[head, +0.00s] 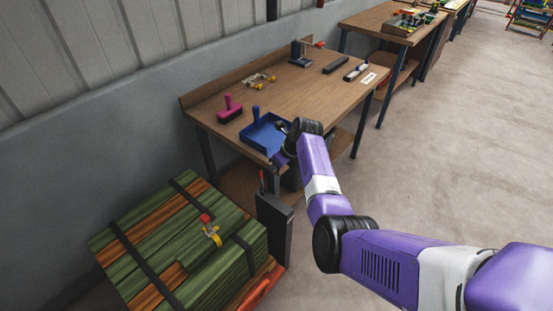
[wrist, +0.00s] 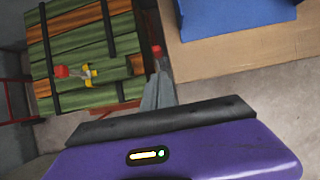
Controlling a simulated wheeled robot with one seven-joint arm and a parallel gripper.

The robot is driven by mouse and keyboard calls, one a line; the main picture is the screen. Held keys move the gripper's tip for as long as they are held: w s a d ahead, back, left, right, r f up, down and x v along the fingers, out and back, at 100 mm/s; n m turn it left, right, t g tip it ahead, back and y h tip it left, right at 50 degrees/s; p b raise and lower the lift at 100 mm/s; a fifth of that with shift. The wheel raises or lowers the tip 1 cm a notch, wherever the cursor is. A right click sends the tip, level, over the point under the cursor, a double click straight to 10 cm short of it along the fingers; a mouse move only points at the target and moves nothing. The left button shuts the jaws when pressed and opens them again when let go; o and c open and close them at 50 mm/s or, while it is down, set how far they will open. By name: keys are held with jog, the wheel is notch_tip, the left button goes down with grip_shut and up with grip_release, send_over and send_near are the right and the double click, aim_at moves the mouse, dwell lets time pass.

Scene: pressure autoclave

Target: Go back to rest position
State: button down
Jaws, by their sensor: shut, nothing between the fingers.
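My gripper (head: 280,159) is at the end of my purple and white arm, low over the front left edge of the wooden workbench, beside the blue tray (head: 263,135). It is small and partly hidden by my wrist in the head view. It is shut, and I see nothing held in it. In the wrist view, a purple housing and a dark bar (wrist: 165,120) of my gripper fill the bottom. The blue tray also shows at the top right there (wrist: 235,15).
A strapped stack of green and orange planks (head: 150,240) stands front left, with a red and yellow fitting (head: 210,231) on top. A dark box (head: 274,222) stands beside it. The workbench (head: 310,97) carries a pink brush (head: 230,109) and tools. Floor at right (head: 450,150) is clear.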

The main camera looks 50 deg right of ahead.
jog(key=shift+s+r, duration=0.15)
jog(key=shift+r, duration=0.75)
jog(key=shift+s+r, duration=0.15)
jog(key=shift+r, duration=0.75)
